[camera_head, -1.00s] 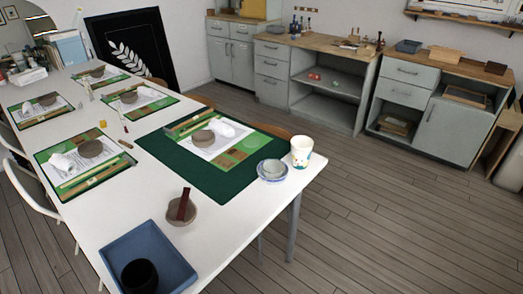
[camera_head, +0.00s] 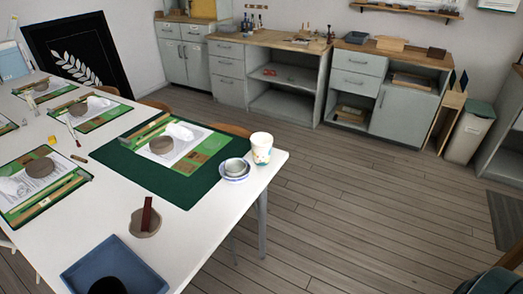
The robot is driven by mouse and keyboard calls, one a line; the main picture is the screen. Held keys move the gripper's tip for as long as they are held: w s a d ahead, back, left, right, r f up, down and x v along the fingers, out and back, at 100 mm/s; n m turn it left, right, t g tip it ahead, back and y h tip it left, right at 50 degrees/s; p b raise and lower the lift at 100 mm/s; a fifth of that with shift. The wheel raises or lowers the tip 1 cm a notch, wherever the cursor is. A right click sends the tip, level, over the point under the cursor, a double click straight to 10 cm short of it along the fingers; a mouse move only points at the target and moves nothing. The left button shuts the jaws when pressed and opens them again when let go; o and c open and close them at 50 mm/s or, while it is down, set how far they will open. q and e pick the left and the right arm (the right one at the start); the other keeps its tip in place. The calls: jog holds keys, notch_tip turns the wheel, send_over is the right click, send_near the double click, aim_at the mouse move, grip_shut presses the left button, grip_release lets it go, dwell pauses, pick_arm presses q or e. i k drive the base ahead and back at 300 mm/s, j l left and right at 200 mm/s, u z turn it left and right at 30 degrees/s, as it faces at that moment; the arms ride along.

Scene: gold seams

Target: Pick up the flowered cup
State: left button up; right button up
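The flowered cup (camera_head: 261,148) is a tall pale cup with coloured patches low on its side. It stands upright on the white table (camera_head: 215,222) near the right edge. Neither of my grippers shows in the head view.
A dark green mat (camera_head: 180,188) with a round grey-brown piece (camera_head: 161,145) lies left of the cup. A blue tray (camera_head: 85,262) and a bowl with a dark red stick (camera_head: 146,221) are nearer. Open wooden floor (camera_head: 370,210) lies right of the table.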

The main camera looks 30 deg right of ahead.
aim_at(260, 143)
jog(key=i+l+z, duration=0.2)
jog(key=l, duration=0.15)
jog(key=l+z, duration=0.25)
jog(key=i+l+z, duration=0.2)
jog(key=l, duration=0.2)
jog(key=l+z, duration=0.2)
jog(key=i+l, duration=0.05)
jog(key=l, duration=0.05)
